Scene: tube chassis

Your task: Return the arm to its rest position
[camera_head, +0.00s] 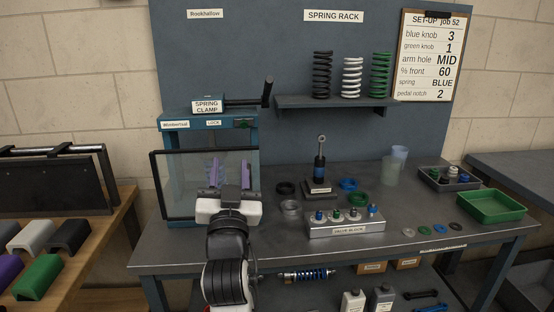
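My arm rises from the bottom middle of the head view, and my gripper (230,173) is at its far end, in front of the spring clamp's framed clear panel (180,190). Two upright purple-tinted parts, which look like its fingers, stand apart with a gap between them. I see nothing held in the gap. Whether the gripper touches the panel cannot be told. The arm hides part of the bench's front edge.
The bench (420,270) carries a valve block (345,226), a small upright shock part (319,170), rings, cups, a grey tray (432,184) and a green tray (490,206). Springs (352,78) stand on the rack. A side table (70,270) with coloured covers is at left.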

